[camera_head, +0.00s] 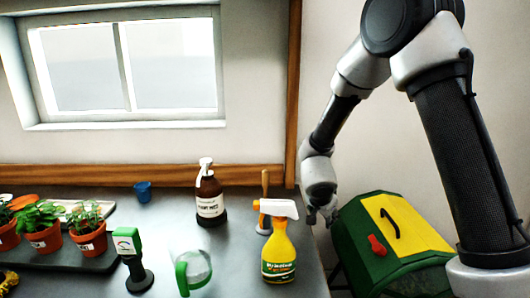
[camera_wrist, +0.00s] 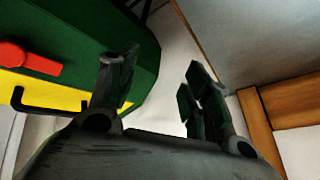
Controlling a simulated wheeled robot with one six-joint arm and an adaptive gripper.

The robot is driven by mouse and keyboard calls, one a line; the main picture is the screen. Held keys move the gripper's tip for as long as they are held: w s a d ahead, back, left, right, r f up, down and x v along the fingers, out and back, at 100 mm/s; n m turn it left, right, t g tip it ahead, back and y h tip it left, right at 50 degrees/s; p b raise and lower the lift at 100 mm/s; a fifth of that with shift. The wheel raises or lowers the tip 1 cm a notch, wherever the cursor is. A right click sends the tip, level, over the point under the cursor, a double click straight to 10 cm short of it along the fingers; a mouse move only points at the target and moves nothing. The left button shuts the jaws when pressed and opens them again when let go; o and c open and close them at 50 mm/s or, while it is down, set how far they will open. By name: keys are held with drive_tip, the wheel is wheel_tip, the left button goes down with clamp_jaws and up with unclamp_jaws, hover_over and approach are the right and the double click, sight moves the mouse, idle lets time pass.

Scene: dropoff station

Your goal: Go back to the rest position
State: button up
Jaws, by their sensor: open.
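My gripper (camera_head: 323,214) hangs at the right end of the grey table, between the table edge and a green box with a yellow lid. In the wrist view my gripper (camera_wrist: 157,95) has its two dark fingers spread apart with nothing between them. The arm is bent, with its forearm sloping down to the left.
The green and yellow box (camera_head: 352,232) stands right of the table (camera_head: 215,262).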

drive_tip(key=a+r+n+y, duration=0.1)
drive_tip(key=r+y, duration=0.1)
drive_tip(key=s+a+r+n+y, duration=0.1)
drive_tip(key=a+r, duration=0.1)
drive_tip(key=s+a+r+n+y, duration=0.1)
drive_tip(key=a+r+n+y, duration=0.1)
drive_tip(key=shift+s+r+y, duration=0.1)
drive_tip(key=shift+y, duration=0.2)
drive_tip(key=s+d+r+n+g+y, duration=0.2)
drive_tip(key=s+r+n+g, duration=0.15)
drive_tip(key=s+r, duration=0.45)
drive_tip(key=s+d+r+n+h, duration=0.1)
drive_tip(key=s+d+r, duration=0.2)
drive_tip(key=s+d, duration=0.3)
drive_tip(key=s+d+r+n+t+h, duration=0.1)
drive_tip(key=s+d+r+h, duration=0.1)
drive_tip(key=s+d, duration=0.4)
drive_tip(key=s+d+r+n+h, duration=0.1)
drive_tip(key=s+d+r, duration=0.4)
drive_tip(key=s, duration=0.3)
drive_tip(key=shift+d+t+h, duration=0.3)
drive_tip(key=shift+d+t, duration=0.05)
drive_tip(key=shift+d, duration=0.55)
